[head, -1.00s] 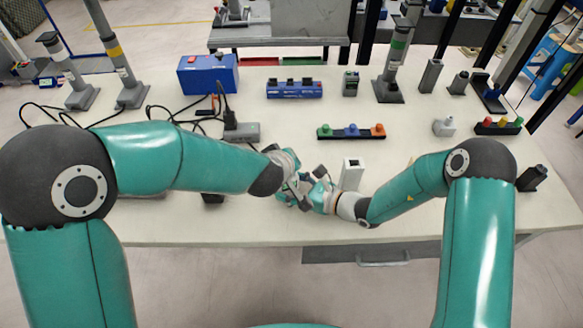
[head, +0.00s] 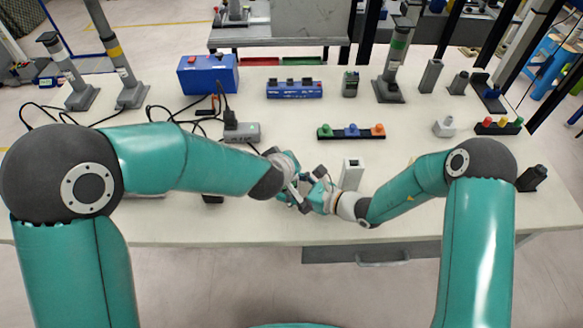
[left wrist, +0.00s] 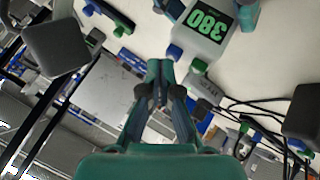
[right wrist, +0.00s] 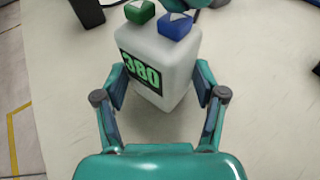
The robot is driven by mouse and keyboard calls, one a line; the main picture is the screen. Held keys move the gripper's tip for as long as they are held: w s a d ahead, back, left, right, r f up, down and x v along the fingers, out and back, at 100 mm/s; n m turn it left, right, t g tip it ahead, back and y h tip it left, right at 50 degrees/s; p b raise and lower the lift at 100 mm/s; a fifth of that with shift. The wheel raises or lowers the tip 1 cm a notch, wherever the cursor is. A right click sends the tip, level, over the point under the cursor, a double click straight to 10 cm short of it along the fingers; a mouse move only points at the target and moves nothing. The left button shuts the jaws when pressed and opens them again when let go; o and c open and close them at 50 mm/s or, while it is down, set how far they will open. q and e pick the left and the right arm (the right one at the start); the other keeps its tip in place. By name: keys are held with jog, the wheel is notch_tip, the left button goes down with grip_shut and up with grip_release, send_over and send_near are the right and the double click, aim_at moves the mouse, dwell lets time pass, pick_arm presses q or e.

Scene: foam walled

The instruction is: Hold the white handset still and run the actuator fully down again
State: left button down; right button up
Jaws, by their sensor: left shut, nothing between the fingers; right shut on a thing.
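The white handset (right wrist: 160,70) has a dark display with green digits reading 380, and a green button (right wrist: 140,11) and a blue button (right wrist: 175,24) on it. My right gripper (right wrist: 160,92) is shut on the handset's sides. In the left wrist view the handset (left wrist: 190,45) shows upside down at the top. My left gripper (left wrist: 160,72) is shut and empty, its tips close to the handset's button end; contact cannot be told. In the head view my left gripper (head: 293,188) and right gripper (head: 318,192) meet over the table and mostly hide the handset. Grey columns with a yellow band (head: 115,55) and a green band (head: 397,55) stand behind; which is the actuator is unclear.
A blue box (head: 208,75) with black cables and a grey block (head: 241,132) lie left of centre on the white table (head: 300,225). A strip with coloured knobs (head: 351,132) and a white upright block (head: 352,172) stand near my right gripper.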

pick_arm(q)
jog(key=shift+f, duration=0.45)
dwell(0.9)
jog(key=shift+r, duration=0.1)
dwell(2.4)
jog(key=shift+r, duration=0.85)
jog(key=shift+r, duration=0.1)
jog(key=shift+r, duration=2.4)
pick_arm(e)
jog(key=o, duration=0.9)
